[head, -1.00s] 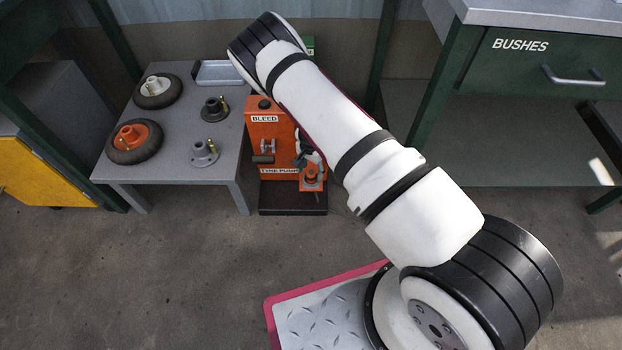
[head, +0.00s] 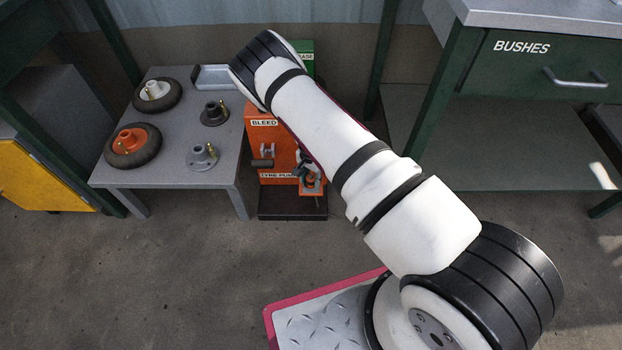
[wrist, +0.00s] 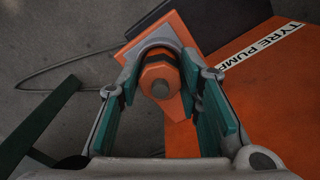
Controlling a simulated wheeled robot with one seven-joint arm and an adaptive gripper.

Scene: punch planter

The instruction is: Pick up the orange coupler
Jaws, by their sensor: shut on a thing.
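The orange coupler (wrist: 158,72) is a chunky orange piece with a dark band and a grey round end, seen in the wrist view between the teal pads of my gripper (wrist: 163,88). My gripper is shut on it. A grey U-shaped piece (wrist: 150,46) curves around its far side, above an orange bracket. In the head view my gripper (head: 307,172) is low at the right front of the orange tyre pump (head: 268,136). The coupler is mostly hidden there by the fingers. I cannot tell whether it is clear of the bracket.
A grey table (head: 165,175) left of the pump holds two wheels, two hubs and a tray (head: 212,77). A dark base plate (head: 290,205) lies under the pump. A green bench (head: 520,125) marked BUSHES stands right. The front floor is open.

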